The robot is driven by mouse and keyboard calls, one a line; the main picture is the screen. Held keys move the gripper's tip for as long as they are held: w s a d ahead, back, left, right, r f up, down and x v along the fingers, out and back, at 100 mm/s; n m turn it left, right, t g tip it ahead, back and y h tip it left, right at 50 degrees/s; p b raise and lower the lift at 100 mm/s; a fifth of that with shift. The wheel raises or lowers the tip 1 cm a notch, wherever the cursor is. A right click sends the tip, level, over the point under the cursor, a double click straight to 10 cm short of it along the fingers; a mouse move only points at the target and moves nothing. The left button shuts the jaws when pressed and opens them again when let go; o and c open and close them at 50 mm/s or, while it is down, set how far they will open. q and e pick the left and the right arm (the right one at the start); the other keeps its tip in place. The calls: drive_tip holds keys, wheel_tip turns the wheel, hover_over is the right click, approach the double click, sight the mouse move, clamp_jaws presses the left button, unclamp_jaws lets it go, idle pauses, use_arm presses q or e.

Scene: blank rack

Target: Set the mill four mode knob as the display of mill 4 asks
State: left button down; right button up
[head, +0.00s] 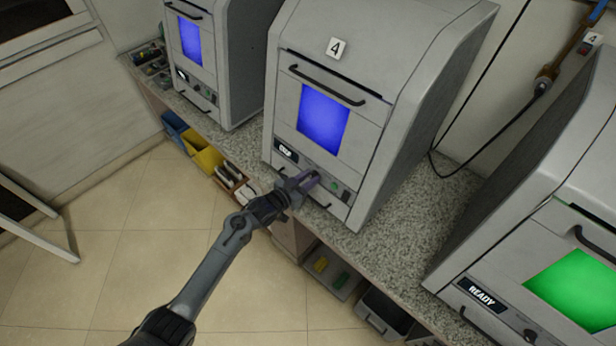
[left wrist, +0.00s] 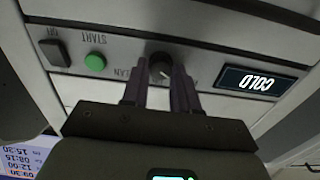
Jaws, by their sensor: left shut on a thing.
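Mill 4 (head: 400,70) is a grey box with a "4" tag and a blue lit window. Its small dark display (head: 285,150) is hard to read in the head view. In the head view my left gripper (head: 308,181) reaches the front panel and hides the knob. The knob's pointer setting is not clear. My right gripper is not in view.
A green START button (left wrist: 95,62) and a dark switch (left wrist: 54,52) sit beside the knob. Another mill (head: 235,60) with a blue window stands left; one with a green window (head: 575,290) and READY display stands right. Coloured bins (head: 203,158) lie below the speckled counter (head: 400,195).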

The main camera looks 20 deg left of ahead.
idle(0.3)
use_arm(q)
drive_tip(key=c, duration=0.9)
unclamp_jaws()
drive_tip(key=shift+o, duration=0.2)
drive_tip(key=shift+s, duration=0.1)
drive_tip(key=shift+s+a+r, duration=0.1)
drive_tip(key=shift+s+a, duration=0.05)
drive_tip(key=shift+s, duration=0.05)
drive_tip(key=p+v, duration=0.1)
drive_tip(key=v, duration=0.9)
drive_tip(key=shift+s, duration=0.1)
